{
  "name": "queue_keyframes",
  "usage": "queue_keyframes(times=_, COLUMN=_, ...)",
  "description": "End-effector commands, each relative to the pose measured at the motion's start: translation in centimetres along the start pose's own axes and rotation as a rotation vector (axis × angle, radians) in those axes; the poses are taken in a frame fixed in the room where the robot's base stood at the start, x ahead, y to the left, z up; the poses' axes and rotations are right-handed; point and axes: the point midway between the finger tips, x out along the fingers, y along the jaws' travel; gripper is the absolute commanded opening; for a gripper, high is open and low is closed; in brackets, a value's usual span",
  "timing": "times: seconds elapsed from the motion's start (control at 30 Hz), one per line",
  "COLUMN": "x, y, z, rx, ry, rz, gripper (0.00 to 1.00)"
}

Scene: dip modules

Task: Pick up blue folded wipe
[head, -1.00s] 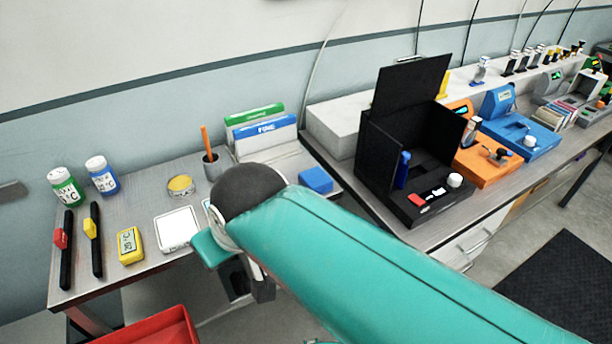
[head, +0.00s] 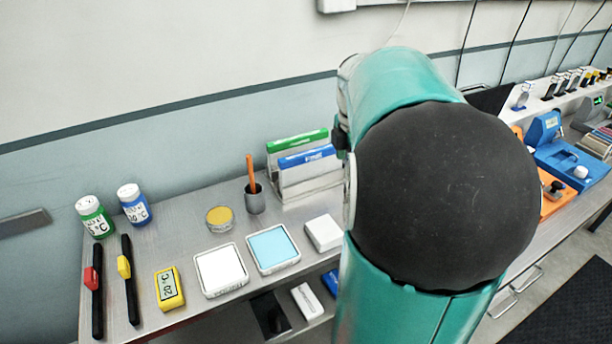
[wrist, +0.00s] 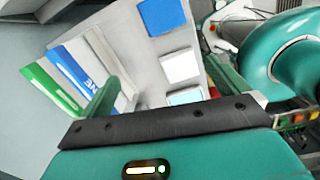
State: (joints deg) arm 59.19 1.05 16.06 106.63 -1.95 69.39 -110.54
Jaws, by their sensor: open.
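The blue folded wipe (wrist: 162,16) is a flat blue square lying on the tabletop at the top of the wrist view, beyond a white square pad (wrist: 180,66). My gripper (wrist: 160,72) is open and empty, its two teal fingers spread wide over the table. The wipe is ahead of the fingertips in the picture, apart from them. In the head view my arm covers the spot where the wipe lies, and my gripper is hidden there too.
A file holder with green and blue folders (head: 305,165) stands close to the left finger in the wrist view. A pen cup (head: 254,200), light-blue tray (head: 273,248), white tray (head: 221,270), yellow timer (head: 169,288) and two bottles share the table.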

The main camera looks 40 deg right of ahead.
Motion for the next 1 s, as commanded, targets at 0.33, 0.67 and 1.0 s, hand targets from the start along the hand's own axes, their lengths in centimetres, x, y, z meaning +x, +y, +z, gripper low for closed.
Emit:
queue_keyframes(times=0.33, x=2.7, y=-0.7, z=5.8, rx=-0.164, ry=0.05, rz=-0.038, gripper=1.0)
queue_keyframes(times=0.67, x=8.7, y=-0.9, z=5.2, rx=-0.163, ry=0.05, rz=-0.039, gripper=1.0)
queue_keyframes(times=1.0, x=12.0, y=-1.2, z=4.8, rx=-0.163, ry=0.049, rz=-0.037, gripper=1.0)
